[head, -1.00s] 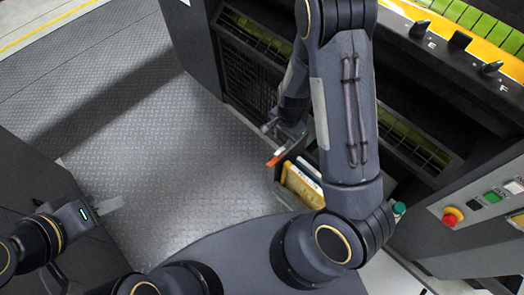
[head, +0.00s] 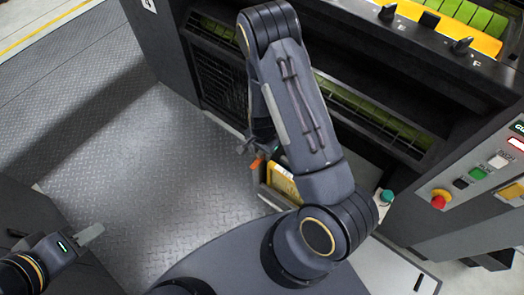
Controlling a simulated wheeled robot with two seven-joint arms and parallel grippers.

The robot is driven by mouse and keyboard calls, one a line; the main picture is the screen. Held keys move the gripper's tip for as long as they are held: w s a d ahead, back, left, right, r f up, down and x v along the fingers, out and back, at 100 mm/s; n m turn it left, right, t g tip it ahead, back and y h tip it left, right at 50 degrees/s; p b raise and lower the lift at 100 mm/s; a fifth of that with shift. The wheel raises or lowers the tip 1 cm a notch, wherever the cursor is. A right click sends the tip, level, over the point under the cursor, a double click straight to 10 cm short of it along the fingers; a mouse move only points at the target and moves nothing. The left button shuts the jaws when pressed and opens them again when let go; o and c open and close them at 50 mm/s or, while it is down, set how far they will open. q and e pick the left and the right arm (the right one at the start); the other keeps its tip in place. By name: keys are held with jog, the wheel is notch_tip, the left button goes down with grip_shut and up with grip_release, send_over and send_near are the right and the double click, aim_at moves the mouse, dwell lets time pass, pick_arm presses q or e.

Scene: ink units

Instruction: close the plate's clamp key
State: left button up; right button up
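I cannot tell which is the plate's clamp key. The plate itself is not clearly visible. My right gripper (head: 257,148) is low in front of the unit, partly behind my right arm and well away from the keys; its fingers are too small and covered to read. My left gripper (head: 90,235) is at the lower left over the floor, seen side-on, away from everything.
A grey box (head: 268,193) with yellow and white items stands below my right gripper, with an orange piece (head: 256,163) at its edge. A control panel with a red knob (head: 440,199) is at the right. The ribbed metal floor (head: 150,170) on the left is clear.

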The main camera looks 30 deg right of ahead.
jog(key=shift+c, duration=0.2)
grip_shut()
jog(key=shift+n, duration=0.4)
jog(key=n+b, duration=0.1)
jog(key=n, duration=0.2)
jog(key=n+b, duration=0.1)
jog(key=n, duration=0.4)
jog(key=n+b, duration=0.1)
jog(key=n, duration=0.3)
jog(key=shift+n, duration=0.3)
jog(key=shift+n+b, duration=0.7)
jog(key=shift+n, duration=1.6)
